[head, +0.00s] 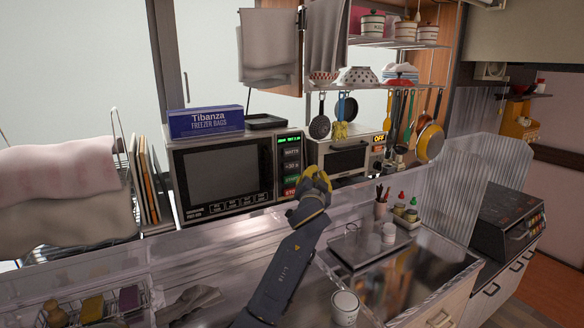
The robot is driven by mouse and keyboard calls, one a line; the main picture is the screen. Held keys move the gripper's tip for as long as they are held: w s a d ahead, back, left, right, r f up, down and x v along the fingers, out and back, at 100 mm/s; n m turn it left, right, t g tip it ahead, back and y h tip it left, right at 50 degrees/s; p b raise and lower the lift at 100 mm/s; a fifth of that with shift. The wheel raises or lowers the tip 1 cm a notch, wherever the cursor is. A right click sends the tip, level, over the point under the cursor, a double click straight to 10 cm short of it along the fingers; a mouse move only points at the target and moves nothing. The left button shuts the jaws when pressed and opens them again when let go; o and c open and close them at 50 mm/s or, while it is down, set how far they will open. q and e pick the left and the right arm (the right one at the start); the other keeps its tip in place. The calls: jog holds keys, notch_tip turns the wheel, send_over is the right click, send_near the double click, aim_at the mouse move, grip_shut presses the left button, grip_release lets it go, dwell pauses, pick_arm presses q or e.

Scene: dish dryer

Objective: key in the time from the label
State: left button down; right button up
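The microwave (212,172) stands on the counter at centre left, its door shut. Its right panel has a small lit green display (289,139), too small to read, above a WATTS button (291,152), another button and a red STOP button (290,190). A row of small buttons (238,203) runs below the door. My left gripper (318,177), with yellow fingers, is just right of the panel's lower end and partly in front of it. Whether it touches the panel or holds anything is unclear. No label with a readable time shows. My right gripper is out of view.
A blue freezer bags box (205,121) and a black tray (266,122) lie on the microwave. A toaster oven (345,157) reading OFF stands to its right, under hanging pans and utensils. A white cup (344,308) stands at the front. The sink area (410,275) is at right.

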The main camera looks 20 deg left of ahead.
aim_at(299, 163)
pick_arm(q)
jog(key=shift+s+d, duration=0.25)
jog(key=shift+s, duration=0.1)
jog(key=shift+a, duration=0.1)
jog(key=w+a, duration=0.6)
jog(key=shift+a, duration=0.15)
dwell(0.6)
jog(key=shift+w+a, duration=0.1)
jog(key=shift+a, duration=0.05)
dwell(1.5)
jog(key=shift+w+a, duration=0.15)
jog(key=shift+a, duration=0.05)
jog(key=shift+w+a, duration=0.6)
dwell(1.5)
jog(key=shift+s+d, duration=0.15)
dwell(0.3)
jog(key=shift+s+d+f, duration=0.1)
jog(key=shift+s+d, duration=0.65)
